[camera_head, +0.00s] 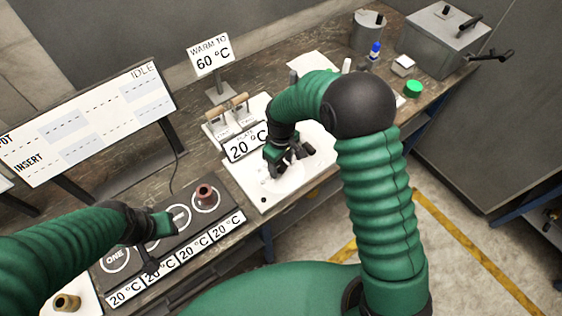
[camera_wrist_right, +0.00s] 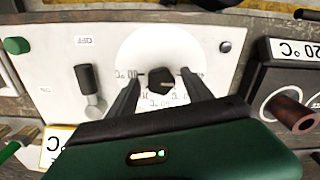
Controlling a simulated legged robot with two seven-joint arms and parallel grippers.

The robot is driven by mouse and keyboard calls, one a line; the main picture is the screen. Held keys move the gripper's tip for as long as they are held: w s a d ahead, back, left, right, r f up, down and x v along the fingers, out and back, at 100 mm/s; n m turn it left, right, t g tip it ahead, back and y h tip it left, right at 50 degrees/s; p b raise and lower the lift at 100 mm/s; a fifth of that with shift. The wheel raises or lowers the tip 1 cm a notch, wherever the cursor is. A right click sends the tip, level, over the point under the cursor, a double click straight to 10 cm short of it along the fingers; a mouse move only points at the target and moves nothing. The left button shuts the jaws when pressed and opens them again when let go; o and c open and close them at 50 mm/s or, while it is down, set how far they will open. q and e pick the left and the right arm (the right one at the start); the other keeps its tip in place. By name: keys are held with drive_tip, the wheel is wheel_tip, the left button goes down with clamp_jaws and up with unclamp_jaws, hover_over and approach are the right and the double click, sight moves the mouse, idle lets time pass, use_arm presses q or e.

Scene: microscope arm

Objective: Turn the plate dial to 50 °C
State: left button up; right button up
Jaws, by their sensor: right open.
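The plate dial is a black knob (camera_wrist_right: 160,81) on a round white scale on the white plate panel (camera_wrist_right: 55,60). My right gripper (camera_head: 290,158) is over this panel, and in the right wrist view its two fingers (camera_wrist_right: 160,86) are apart, one on either side of the knob. I cannot tell whether they touch it. The plate display (camera_head: 246,145) reads 20 °C. A sign (camera_head: 210,54) behind it reads WARM TO 60 °C. My left gripper (camera_head: 165,226) is over the black station panel (camera_head: 137,235) at the left; its fingers are not clear.
A black lever (camera_wrist_right: 88,85) near an OFF label and a green button (camera_wrist_right: 16,46) are beside the dial. A brown cylinder (camera_head: 204,194) stands on the station panel. Several 20 °C labels line its front. A monitor (camera_head: 85,125) stands behind. A metal box (camera_head: 440,38) is at the back right.

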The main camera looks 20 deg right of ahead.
clamp_jaws()
idle(0.3)
drive_tip(key=shift+m, duration=0.4)
drive_tip(key=m, duration=0.4)
drive_tip(key=shift+a+r+p, duration=0.1)
drive_tip(key=shift+p, duration=0.2)
drive_tip(key=shift+m+p, duration=0.3)
drive_tip(key=shift+m, duration=1.7)
unclamp_jaws()
